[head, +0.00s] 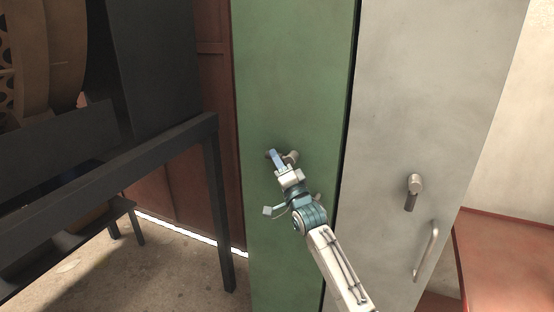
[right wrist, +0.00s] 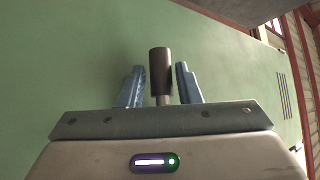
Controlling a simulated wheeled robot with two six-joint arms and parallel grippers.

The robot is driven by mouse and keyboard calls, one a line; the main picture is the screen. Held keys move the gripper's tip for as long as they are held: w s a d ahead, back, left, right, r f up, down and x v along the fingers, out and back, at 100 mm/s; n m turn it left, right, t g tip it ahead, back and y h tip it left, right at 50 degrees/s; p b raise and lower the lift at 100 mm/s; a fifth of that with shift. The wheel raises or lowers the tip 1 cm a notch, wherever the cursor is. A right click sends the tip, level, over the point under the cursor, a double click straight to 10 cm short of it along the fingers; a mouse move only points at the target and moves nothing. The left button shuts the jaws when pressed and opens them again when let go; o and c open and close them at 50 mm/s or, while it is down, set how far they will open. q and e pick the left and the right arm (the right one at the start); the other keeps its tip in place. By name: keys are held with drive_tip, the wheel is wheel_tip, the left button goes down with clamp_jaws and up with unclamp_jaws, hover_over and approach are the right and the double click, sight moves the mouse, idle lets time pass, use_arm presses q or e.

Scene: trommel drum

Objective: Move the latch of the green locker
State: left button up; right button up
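The green locker (head: 295,75) stands upright in the middle of the head view, its door shut. Its latch (head: 292,156) is a small metal knob or lever on the door, partly covered by my right gripper (head: 283,158). In the right wrist view the latch (right wrist: 160,72) shows as a dark cylinder on a thin metal stem. It stands between the two blue fingers of my right gripper (right wrist: 160,85). The fingers are apart, with a gap on both sides of the latch, narrower on the right. My left gripper is not in view.
A grey locker (head: 430,100) with its own latch (head: 413,190) and bar handle (head: 427,250) stands close on the right. A dark metal frame (head: 110,165) is on the left. A red surface (head: 510,255) is at the far right. Some floor (head: 180,265) is clear.

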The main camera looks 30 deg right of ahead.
drive_tip(key=shift+w+r, duration=0.1)
clamp_jaws()
idle(0.3)
